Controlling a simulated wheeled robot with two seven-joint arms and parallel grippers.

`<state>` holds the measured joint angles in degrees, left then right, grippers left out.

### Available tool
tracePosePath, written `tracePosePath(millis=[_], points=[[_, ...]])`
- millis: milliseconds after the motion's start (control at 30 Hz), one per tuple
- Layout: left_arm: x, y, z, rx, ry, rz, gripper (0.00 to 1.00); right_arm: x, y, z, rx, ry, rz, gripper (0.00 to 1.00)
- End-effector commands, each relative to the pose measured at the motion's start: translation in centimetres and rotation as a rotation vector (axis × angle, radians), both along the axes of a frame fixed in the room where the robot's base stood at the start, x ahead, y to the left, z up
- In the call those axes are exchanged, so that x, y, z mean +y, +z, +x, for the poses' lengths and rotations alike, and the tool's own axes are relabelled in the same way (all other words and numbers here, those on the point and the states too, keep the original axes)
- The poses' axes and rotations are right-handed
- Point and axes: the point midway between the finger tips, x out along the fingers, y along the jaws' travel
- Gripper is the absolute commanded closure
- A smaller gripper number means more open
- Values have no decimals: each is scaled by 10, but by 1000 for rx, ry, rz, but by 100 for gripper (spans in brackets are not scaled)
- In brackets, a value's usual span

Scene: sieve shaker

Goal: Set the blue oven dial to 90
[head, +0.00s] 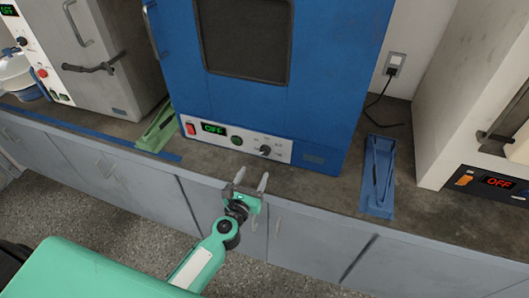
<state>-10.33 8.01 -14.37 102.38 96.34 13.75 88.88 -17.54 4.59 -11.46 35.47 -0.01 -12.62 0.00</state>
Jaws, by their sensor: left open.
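The blue oven (185,70) stands on the counter in the middle of the head view, with a dark window in its door. Its white control panel (225,145) runs along the bottom front. A lit green display (214,128) there reads OFF. The dial (265,150) is a small dark knob at the right part of the panel; its pointer setting is too small to read. My left gripper (250,183) is open and empty, below and in front of the panel, apart from the dial. My right gripper is not in the picture.
A red switch (191,129) and a green button (237,141) sit on the same panel. A green holder (157,130) stands left of the oven, a blue holder (378,178) right of it. A white machine (470,85) is at far right, a grey oven (100,55) at left.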

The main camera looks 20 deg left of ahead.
Motion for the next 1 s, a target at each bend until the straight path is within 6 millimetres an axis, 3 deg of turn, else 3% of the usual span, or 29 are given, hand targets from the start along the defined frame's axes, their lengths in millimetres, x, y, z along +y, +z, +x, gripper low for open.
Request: tracePosePath(millis=[200, 500, 700, 1000], points=[[-2, 2, 41, -2, -1, 3, 44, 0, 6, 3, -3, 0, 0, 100], [-3, 0, 86, 0, -1, 4, 44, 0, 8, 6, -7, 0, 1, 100], [-4, 0, 100, 0, -1, 5, 44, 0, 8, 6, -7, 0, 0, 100], [-4, -1, 102, 1, -1, 4, 44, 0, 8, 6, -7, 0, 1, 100]])
